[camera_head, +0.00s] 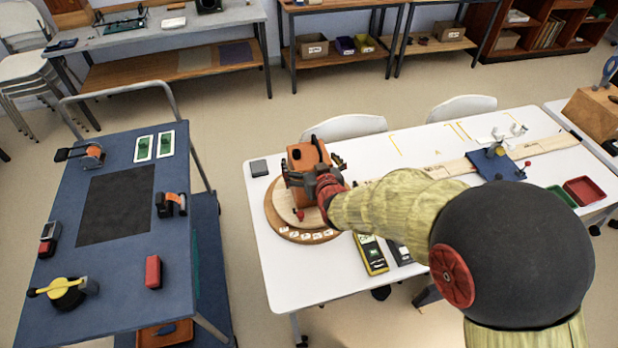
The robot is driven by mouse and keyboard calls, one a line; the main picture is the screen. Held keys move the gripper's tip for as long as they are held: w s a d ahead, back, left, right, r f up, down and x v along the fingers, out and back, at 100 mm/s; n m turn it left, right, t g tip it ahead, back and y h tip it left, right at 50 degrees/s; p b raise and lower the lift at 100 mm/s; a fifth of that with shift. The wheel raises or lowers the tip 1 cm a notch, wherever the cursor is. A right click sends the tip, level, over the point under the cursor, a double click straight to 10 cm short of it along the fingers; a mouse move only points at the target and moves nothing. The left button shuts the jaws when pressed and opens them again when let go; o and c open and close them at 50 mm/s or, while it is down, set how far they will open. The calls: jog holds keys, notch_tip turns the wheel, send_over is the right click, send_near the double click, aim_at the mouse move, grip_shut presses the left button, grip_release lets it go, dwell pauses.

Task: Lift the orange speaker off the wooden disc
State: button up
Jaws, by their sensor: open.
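The orange speaker (306,155) is a box-shaped cabinet with a dark round hole near its top. It stands upright on the round wooden disc (277,215) at the left end of the white table. The disc has a row of small white labels along its front edge. My gripper (300,180) is at the near side of the speaker, with dark fingers against or very close to its lower part. The fingers are open; I cannot tell whether they touch it. My arm and gripper hide the speaker's lower right part and some of the disc.
A blue plate (495,163) and red tray (585,190) are farther right. A blue cart (178,245) stands left, across a floor gap.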

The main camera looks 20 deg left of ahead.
jog(key=shift+w+a, duration=0.1)
jog(key=shift+w, duration=0.05)
jog(key=shift+c, duration=0.9)
jog(key=c, duration=1.9)
jog(key=shift+w+r, duration=0.1)
jog(key=shift+r, duration=0.1)
